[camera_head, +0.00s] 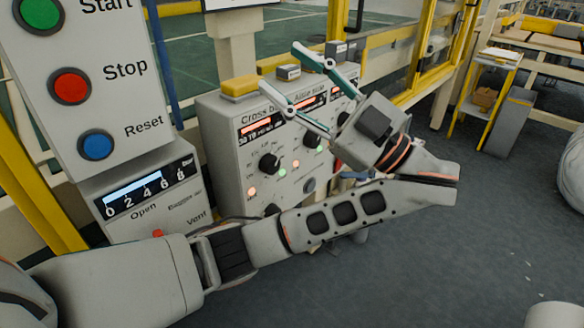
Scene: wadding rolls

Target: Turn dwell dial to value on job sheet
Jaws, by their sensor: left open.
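A pale control box (225,150) stands in the middle, with a heading that begins "Cross" and red lit displays. A black dial (268,163) with a printed scale is on its front. The labels are too small to tell which is the dwell dial. My left gripper (280,68) is open and empty, its fingers pointing up and left across the box's upper right part, overlapping it in view. Whether it touches the box cannot be told. No readable job sheet shows. My right gripper is not in view.
A panel with green, red (70,86) and blue buttons stands at the left, above a gauge (148,186). A yellow block (242,88) and a small grey block (288,71) sit atop the control box. Yellow guard frames stand behind. Grey floor (480,220) is open at the right.

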